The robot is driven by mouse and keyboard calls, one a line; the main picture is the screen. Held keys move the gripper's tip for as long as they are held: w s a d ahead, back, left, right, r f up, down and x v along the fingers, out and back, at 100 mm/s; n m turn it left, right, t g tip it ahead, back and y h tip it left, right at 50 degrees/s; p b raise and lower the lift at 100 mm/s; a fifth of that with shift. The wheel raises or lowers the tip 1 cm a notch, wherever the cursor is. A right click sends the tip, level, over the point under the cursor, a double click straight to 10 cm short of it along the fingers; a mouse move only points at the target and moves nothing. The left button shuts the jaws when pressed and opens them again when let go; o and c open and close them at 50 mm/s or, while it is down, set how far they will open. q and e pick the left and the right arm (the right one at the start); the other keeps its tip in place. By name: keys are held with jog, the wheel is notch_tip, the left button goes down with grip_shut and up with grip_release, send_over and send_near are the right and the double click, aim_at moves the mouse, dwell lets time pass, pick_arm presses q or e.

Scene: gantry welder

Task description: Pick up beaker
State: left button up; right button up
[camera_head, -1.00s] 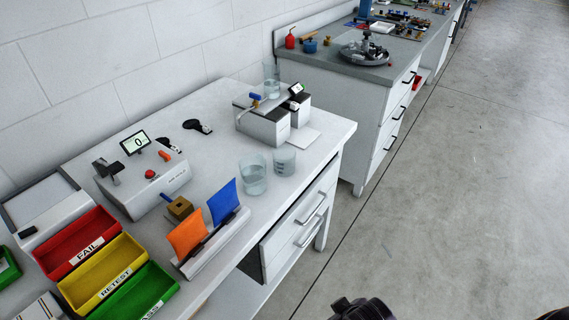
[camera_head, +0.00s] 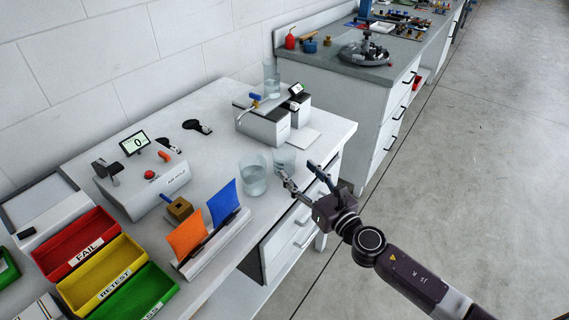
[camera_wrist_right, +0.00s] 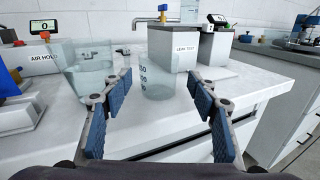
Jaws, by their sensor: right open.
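Two clear glass beakers stand on the white bench. The left beaker (camera_head: 253,176) holds some clear liquid and stands upright. The right beaker (camera_head: 284,160) stands close beside it, partly hidden behind my gripper's fingers. In the right wrist view this graduated beaker (camera_wrist_right: 160,80) stands ahead between my open fingers, and the other beaker (camera_wrist_right: 88,72) is on the left, partly behind the left finger. My right gripper (camera_head: 304,176) is open and empty at the bench's front edge, just short of the beakers. My left gripper is not in view.
A white leak test unit (camera_head: 264,126) stands behind the beakers, with a tall glass cylinder (camera_head: 271,80) behind it. An air hold unit (camera_head: 150,185) stands left. Orange and blue pouches (camera_head: 205,222) stand in a rack at the front edge, near colored bins (camera_head: 82,243).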

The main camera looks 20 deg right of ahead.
aim_at(290, 163)
jog(key=shift+w+a+n+y, duration=0.15)
jog(key=shift+w+n+y, duration=0.15)
jog(key=shift+w+n, duration=0.1)
jog(key=shift+x, duration=0.8)
jog(key=shift+p+x, duration=0.35)
jog(key=shift+x, duration=2.45)
jog(key=shift+f, duration=0.1)
jog(key=shift+s, duration=0.1)
jog(key=c, duration=0.9)
jog(key=shift+o, duration=0.2)
